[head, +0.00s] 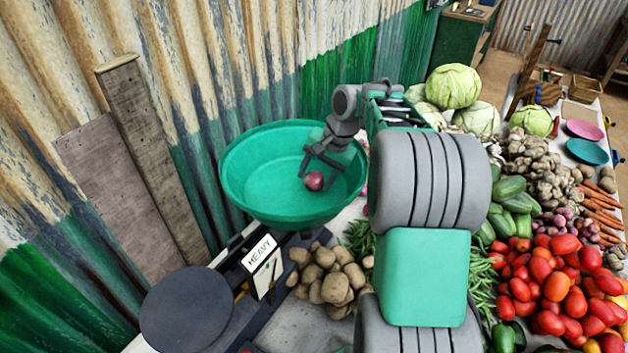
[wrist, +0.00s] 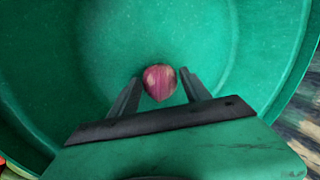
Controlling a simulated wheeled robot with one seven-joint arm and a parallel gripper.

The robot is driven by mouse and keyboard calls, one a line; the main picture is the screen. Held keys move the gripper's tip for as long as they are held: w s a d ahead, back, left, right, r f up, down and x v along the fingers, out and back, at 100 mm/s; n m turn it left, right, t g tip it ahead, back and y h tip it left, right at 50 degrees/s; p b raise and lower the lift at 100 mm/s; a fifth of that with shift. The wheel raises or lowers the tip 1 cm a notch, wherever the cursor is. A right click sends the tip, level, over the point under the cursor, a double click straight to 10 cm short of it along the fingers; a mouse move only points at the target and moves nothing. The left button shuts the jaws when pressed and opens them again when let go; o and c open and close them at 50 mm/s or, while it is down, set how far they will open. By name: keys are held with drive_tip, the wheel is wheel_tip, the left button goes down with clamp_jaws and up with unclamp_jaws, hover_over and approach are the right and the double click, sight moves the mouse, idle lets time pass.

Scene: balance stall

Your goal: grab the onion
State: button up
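A small red-purple onion (head: 314,181) is in the wide green bowl (head: 250,190) of the scale. My gripper (head: 318,175) reaches down into the bowl from above. Its two fingers are spread, one on each side of the onion. In the wrist view the onion (wrist: 160,83) shows between and slightly beyond the fingertips of my gripper (wrist: 161,76), with a narrow gap at each side. The green bowl (wrist: 100,40) fills most of that view. Whether the onion touches the bowl's floor is hard to tell.
The scale has a dark round plate (head: 187,308) and a "HEAVY" label (head: 260,254). Potatoes (head: 335,275), tomatoes (head: 550,285), cucumbers (head: 512,205) and cabbages (head: 454,86) crowd the table. A corrugated wall (head: 210,90) stands close behind the bowl.

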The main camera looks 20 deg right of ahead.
drive_tip(key=c, duration=1.1)
